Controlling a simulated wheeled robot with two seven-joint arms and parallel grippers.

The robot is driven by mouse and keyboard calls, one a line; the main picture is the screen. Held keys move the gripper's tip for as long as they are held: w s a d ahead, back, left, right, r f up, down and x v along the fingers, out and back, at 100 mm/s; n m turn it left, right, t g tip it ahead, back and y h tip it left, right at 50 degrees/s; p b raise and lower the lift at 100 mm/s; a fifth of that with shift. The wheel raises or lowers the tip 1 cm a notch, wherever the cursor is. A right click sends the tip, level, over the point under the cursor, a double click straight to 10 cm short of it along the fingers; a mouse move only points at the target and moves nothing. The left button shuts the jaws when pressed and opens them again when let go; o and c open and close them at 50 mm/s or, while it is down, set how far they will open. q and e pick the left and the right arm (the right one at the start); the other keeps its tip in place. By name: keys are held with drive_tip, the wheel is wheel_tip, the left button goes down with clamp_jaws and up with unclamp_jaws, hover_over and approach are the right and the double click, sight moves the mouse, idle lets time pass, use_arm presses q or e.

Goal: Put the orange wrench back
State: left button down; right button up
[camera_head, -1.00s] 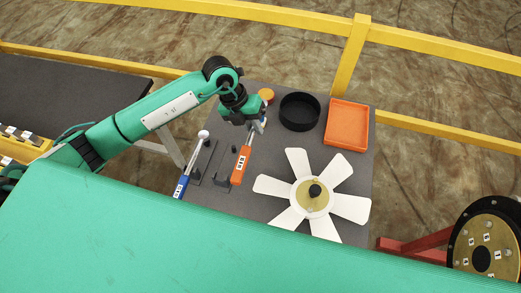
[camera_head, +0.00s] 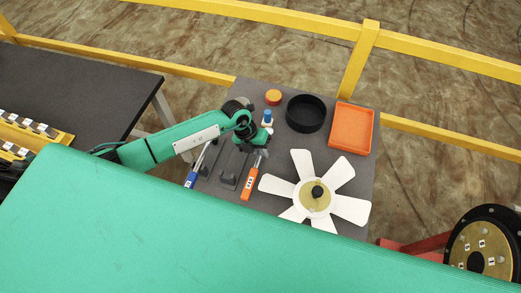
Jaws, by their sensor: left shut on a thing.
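The orange wrench, with its orange handle (camera_head: 250,184) and a grey shaft, is at the middle of the grey table (camera_head: 285,150). My left gripper (camera_head: 257,152) is shut on its shaft end, and the handle points toward the front. The wrench is just right of a dark holder (camera_head: 229,180) with upright prongs. I cannot tell how far it is above the table. A blue-handled tool (camera_head: 191,179) lies left of the holder, its upper part partly hidden by my arm. My right gripper is not in view.
A white fan (camera_head: 317,192) lies close right of the wrench. Behind are a black round bin (camera_head: 305,113), an orange tray (camera_head: 351,129), an orange disc (camera_head: 273,97) and a blue-capped item (camera_head: 267,118). A yellow railing (camera_head: 365,60) runs behind the table.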

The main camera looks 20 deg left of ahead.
use_arm(q)
drive_tip(key=shift+f, duration=0.15)
drive_tip(key=c, duration=1.4)
unclamp_jaws()
